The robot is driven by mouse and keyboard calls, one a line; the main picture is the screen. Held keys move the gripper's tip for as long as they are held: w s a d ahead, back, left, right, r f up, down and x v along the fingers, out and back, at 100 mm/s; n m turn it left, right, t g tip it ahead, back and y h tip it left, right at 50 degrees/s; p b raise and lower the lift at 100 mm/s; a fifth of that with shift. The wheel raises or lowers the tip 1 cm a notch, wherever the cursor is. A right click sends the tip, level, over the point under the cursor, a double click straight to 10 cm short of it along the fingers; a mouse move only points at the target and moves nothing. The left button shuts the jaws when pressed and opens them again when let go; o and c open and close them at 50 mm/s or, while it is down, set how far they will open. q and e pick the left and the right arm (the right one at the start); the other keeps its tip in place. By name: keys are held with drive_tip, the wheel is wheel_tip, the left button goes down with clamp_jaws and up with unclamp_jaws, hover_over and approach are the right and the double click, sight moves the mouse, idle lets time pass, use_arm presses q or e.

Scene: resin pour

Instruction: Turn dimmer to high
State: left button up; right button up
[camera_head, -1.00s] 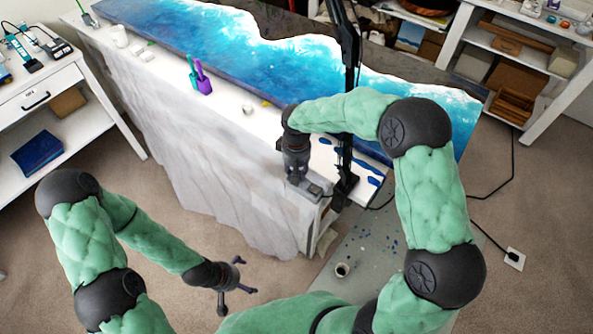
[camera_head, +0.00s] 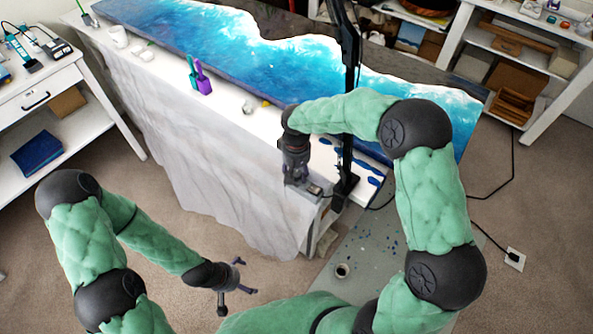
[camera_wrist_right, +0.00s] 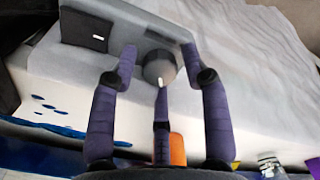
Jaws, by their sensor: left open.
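The dimmer shows in the right wrist view as a grey panel (camera_wrist_right: 105,32) with a round dark knob (camera_wrist_right: 155,66) that has a short white mark. My right gripper (camera_wrist_right: 160,58) has its fingers spread around the knob, two at its sides and one below it in the picture; contact cannot be told. In the head view my right gripper (camera_head: 296,178) points down at the near right end of the draped table, and its arm and wrist partly hide the dimmer. My left gripper (camera_head: 236,288) is open and empty, low over the floor and away from the table.
The table's cloth (camera_head: 205,150) hangs down its front. A blue resin panel (camera_head: 250,55) lies along the top. A black stand (camera_head: 345,110) rises beside my right wrist. Purple and teal cups (camera_head: 200,82) stand further left. A white desk (camera_head: 40,95) is at the left.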

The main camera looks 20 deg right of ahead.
sight(296, 173)
drive_tip(key=shift+w+r, duration=0.1)
idle(0.3)
drive_tip(key=shift+w+r, duration=0.1)
drive_tip(key=shift+r, duration=0.35)
drive_tip(key=shift+s+r, duration=0.2)
drive_tip(key=shift+r, duration=3.25)
drive_tip(key=shift+f, duration=0.1)
